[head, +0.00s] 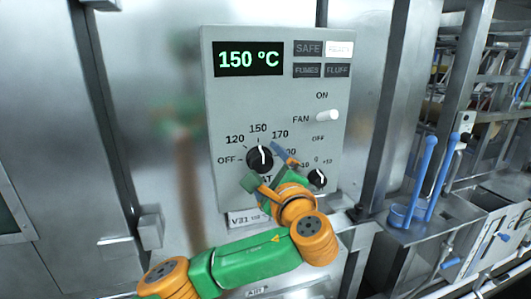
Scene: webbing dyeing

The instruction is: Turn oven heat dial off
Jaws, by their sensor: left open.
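The oven heat dial (260,158) is a round black knob with a white mark, on the grey control panel (225,115). Its mark points up, towards 150 on the printed scale. OFF is printed to the left of the dial. The display (248,59) reads 150 °C in green. My left gripper (265,166) is open at the dial's lower right, with one finger below the dial and one at its right. I cannot tell whether the fingers touch it. The gripper hides the lettering under the dial and part of the scale. My right gripper is not in view.
A smaller black knob (317,178) sits close to the right of my gripper. A white fan lever (328,116) sticks out above it. Indicator tiles (308,48) are at the upper right. Blue-handled levers (424,165) stand on a metal unit at the right.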

